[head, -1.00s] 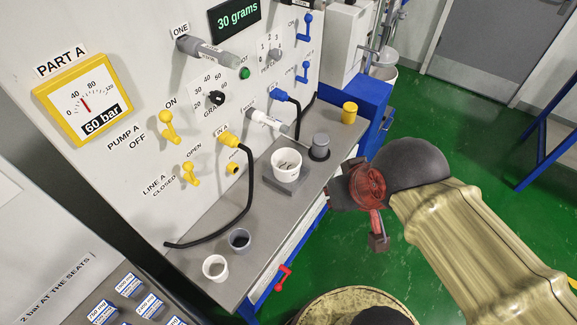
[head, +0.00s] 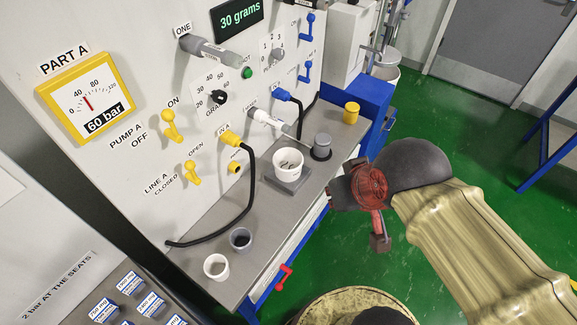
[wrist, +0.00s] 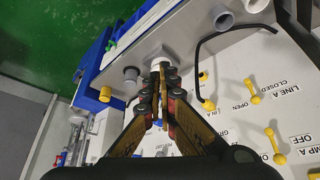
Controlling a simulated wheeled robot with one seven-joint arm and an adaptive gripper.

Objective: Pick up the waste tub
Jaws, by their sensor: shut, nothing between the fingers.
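Several tubs stand on the grey shelf, and I cannot tell by label which one is the waste tub. A white tub (head: 289,162) with dark marks inside sits on a square grey plate (head: 285,181). My gripper (wrist: 159,76) is shut and empty. In the wrist view its fingertips overlap the white tub on the plate; in the head view it is right of the shelf.
A grey cylinder (head: 322,146) and a yellow cap (head: 351,112) stand toward the shelf's far end. A black hose (head: 248,190) loops onto the shelf. The panel has levers, knobs and a readout (head: 239,19) of 30 grams. Green floor lies right of the shelf.

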